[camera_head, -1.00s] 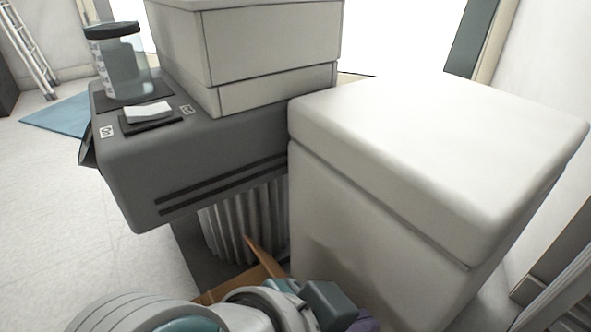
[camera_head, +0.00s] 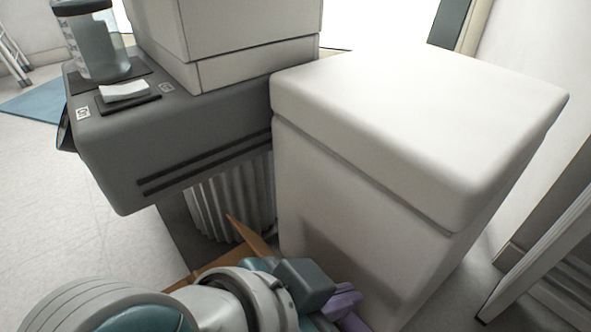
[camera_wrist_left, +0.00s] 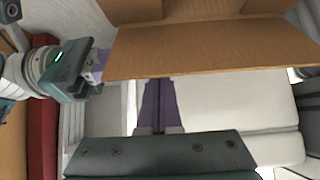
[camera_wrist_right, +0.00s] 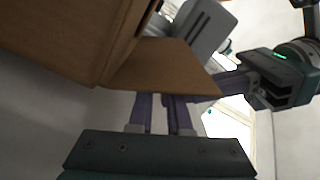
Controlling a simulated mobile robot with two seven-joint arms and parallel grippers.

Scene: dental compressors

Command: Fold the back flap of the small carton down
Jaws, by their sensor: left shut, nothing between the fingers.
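The small brown carton (camera_head: 205,264) is mostly hidden behind my left arm in the head view, with one flap (camera_head: 247,236) standing up at a slant. My left gripper (camera_head: 345,298) is at the bottom, right of the carton. In the left wrist view its purple fingers (camera_wrist_left: 159,98) are together and empty, just below a wide cardboard flap (camera_wrist_left: 215,48). In the right wrist view the carton (camera_wrist_right: 65,40) fills the upper left, with a flap (camera_wrist_right: 160,68) jutting out. My right gripper's fingers (camera_wrist_right: 163,108) reach up to this flap, which hides their tips. I cannot tell which flap is the back one.
A large white box (camera_head: 420,120) stands right of the carton. A grey unit (camera_head: 180,140) with a jar (camera_head: 98,45) and a pale casing (camera_head: 235,40) on it stands behind, above a ribbed cylinder (camera_head: 232,205). Open floor (camera_head: 60,200) lies at the left.

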